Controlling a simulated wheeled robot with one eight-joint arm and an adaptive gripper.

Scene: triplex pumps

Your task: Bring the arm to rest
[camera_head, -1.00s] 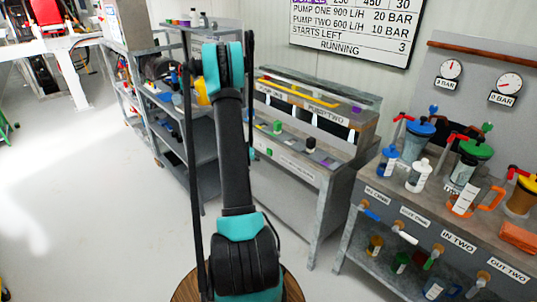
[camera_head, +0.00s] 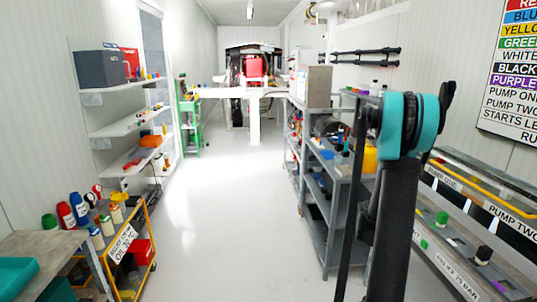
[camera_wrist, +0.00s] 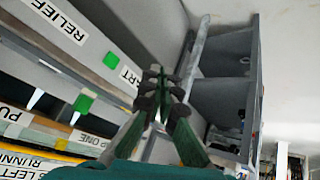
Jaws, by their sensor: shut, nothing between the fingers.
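My arm stands at the right in the head view, a dark link rising to a teal and black joint. My gripper is hidden in the head view. In the wrist view my gripper (camera_wrist: 157,90) shows with its fingertips together, shut and empty. Beyond it are the pump bench with a RELIEF label (camera_wrist: 60,20) and a green block (camera_wrist: 84,103), and a grey shelf unit (camera_wrist: 222,90). The fingers appear in front of these; I cannot tell how far away they are.
In the head view, a grey shelf rack (camera_head: 318,222) stands beside my arm, and the pump bench (camera_head: 455,240) is at the right. A yellow cart (camera_head: 143,232) stands left. The white floor (camera_head: 215,235) between is clear. A white table (camera_head: 240,93) is at the back.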

